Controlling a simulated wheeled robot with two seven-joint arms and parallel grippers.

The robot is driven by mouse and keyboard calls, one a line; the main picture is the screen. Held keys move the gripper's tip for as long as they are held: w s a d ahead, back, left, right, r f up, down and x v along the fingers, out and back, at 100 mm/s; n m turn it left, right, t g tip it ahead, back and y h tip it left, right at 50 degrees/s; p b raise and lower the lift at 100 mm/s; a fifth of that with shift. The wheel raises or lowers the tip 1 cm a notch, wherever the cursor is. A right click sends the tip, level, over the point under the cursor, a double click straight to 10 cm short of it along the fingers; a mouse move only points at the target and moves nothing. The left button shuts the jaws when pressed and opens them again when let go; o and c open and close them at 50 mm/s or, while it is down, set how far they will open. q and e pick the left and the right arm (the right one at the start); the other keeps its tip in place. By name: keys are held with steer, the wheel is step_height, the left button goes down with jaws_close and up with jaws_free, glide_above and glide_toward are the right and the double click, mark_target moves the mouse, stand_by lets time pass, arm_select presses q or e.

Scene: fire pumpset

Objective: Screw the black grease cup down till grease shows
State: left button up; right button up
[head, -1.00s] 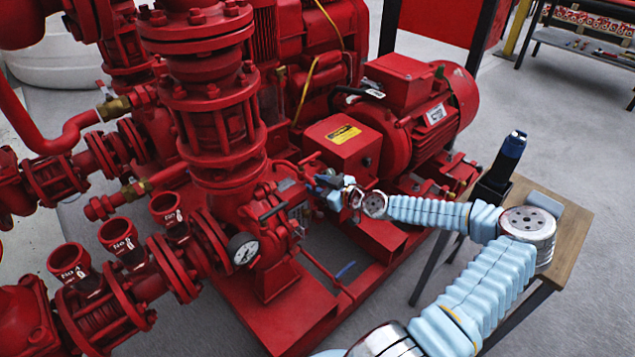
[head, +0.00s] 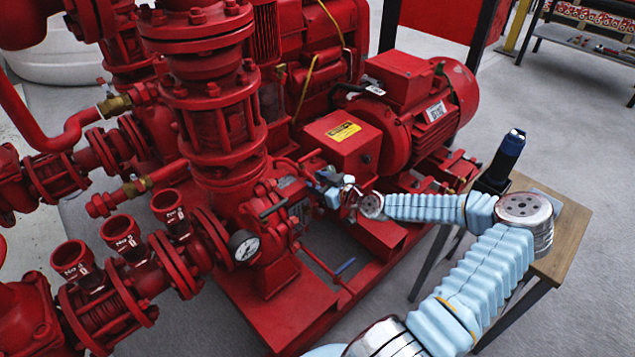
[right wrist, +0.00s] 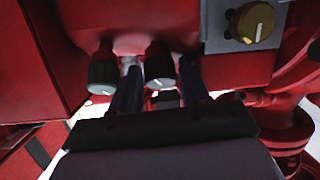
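In the right wrist view, two dark cups with pale end faces hang under the red pump body: one dark cup (right wrist: 160,68) stands between my fingers, the other dark cup (right wrist: 102,73) is just left of them. Which is the black grease cup is hard to tell in this shade. My right gripper (right wrist: 159,82) is open, its fingers either side of the middle cup with a gap visible at each side. No grease can be made out. In the head view my right gripper (head: 326,180) is at the pump's bearing end; the cups are hidden there. My left gripper is out of view.
A brass knob (right wrist: 252,22) on a grey plate is right of the cups. A pressure gauge (head: 243,246) is at left.

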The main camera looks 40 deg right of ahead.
steer(key=shift+s, duration=0.1)
steer(key=v, duration=1.3)
steer(key=shift+s, duration=0.3)
steer(key=shift+r, duration=0.1)
